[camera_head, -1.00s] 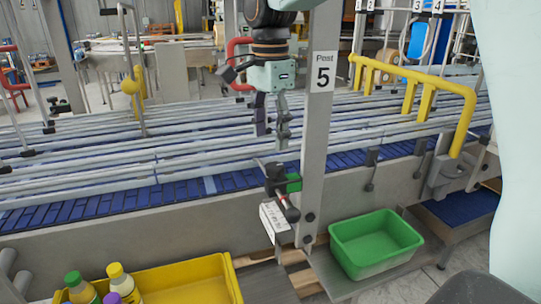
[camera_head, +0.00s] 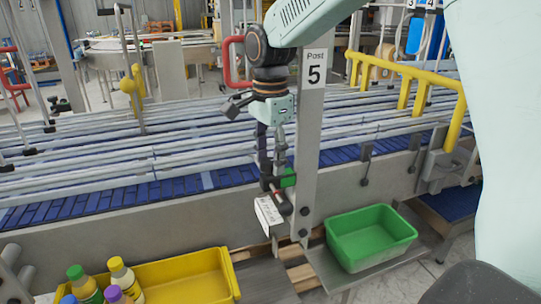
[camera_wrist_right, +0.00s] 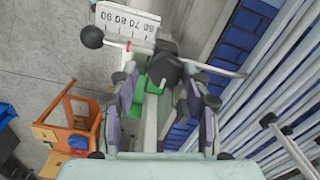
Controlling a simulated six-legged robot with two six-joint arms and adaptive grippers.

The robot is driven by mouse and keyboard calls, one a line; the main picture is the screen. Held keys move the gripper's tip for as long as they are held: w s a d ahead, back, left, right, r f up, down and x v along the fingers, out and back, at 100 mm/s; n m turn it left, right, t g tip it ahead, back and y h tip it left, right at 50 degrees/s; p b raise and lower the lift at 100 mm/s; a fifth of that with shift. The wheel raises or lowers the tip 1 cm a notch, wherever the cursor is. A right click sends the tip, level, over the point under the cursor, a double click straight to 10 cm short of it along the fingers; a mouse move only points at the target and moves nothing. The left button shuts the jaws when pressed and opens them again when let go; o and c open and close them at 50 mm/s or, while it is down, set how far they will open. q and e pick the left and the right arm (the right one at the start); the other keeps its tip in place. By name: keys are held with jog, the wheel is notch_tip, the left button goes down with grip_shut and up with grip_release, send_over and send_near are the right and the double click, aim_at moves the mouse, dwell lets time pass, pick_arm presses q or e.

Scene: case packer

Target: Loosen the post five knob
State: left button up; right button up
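The post (camera_head: 308,150) carries a "Post 5" label and stands upright at the conveyor's near side. Low on it is a black clamp knob (camera_wrist_right: 166,72), beside a green block (camera_head: 289,178) and a white scale plate (camera_head: 268,214) with printed numbers. My right gripper (camera_head: 272,168) points down, just above the knob in the head view. In the right wrist view its fingers (camera_wrist_right: 156,95) are spread apart, with the knob and green block seen between and beyond them. Contact with the knob cannot be made out. My left gripper is not in view.
The conveyor's rails and blue belt (camera_head: 110,198) run behind the post. A green bin (camera_head: 352,252) stands to its right. A yellow crate (camera_head: 190,280) with several bottles is at lower left. A yellow guard rail (camera_head: 455,125) is at right.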

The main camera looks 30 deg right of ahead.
jog(key=shift+w+d+f, duration=0.1)
jog(key=shift+w+f, duration=0.15)
jog(key=shift+w, duration=0.1)
jog(key=shift+c, duration=1.3)
jog(key=shift+w, duration=0.15)
jog(key=shift+c, duration=0.9)
jog(key=shift+s+r, duration=0.1)
jog(key=shift+s, duration=0.1)
jog(key=c, duration=0.3)
jog(key=shift+w, duration=0.1)
